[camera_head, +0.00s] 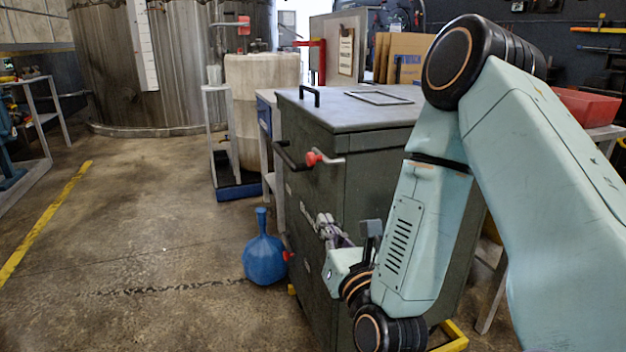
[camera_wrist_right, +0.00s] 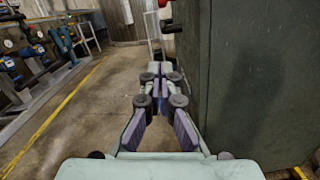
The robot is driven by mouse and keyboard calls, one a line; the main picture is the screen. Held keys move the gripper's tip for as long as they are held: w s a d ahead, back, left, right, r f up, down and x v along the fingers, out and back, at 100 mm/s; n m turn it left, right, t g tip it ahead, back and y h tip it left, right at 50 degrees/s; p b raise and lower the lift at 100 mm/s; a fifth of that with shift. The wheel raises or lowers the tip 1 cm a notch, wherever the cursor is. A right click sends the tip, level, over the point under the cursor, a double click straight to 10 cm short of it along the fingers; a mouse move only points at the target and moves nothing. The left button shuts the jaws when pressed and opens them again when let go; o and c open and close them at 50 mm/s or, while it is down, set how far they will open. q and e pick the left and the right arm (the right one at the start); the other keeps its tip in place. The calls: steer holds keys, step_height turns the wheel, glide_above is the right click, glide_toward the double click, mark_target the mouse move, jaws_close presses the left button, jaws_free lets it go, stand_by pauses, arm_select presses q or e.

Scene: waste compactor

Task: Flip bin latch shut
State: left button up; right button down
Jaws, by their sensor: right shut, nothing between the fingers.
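The dark green bin (camera_head: 385,190) with a grey lid stands right of the middle in the head view. A latch with a red knob (camera_head: 314,158) and a metal bar sits high on its front corner. Another red knob (camera_head: 287,256) shows lower down, near the bin's left edge. My right gripper (camera_head: 323,222) is in front of the bin, below the upper latch, shut and empty. In the right wrist view, the gripper's fingers (camera_wrist_right: 164,72) point forward beside the bin's wall (camera_wrist_right: 265,80). Whether the fingers touch the bin is unclear. My left gripper is out of view.
A blue rounded container (camera_head: 265,250) stands on the floor left of the bin. A pale drum (camera_head: 255,90) is behind it. A red tray (camera_head: 590,105) sits at the right.

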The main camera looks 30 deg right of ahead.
mark_target(322, 156)
steer(key=w+d+r, duration=0.1)
steer(key=w+r, duration=0.1)
steer(key=w, duration=0.3)
steer(key=w+d+r+b, duration=0.1)
steer(key=w+d+r, duration=0.1)
steer(key=w, duration=0.3)
steer(key=shift+d+r+b, duration=0.25)
steer(key=shift+r+b, duration=0.05)
steer(key=shift+r, duration=0.05)
steer(key=shift+s, duration=0.1)
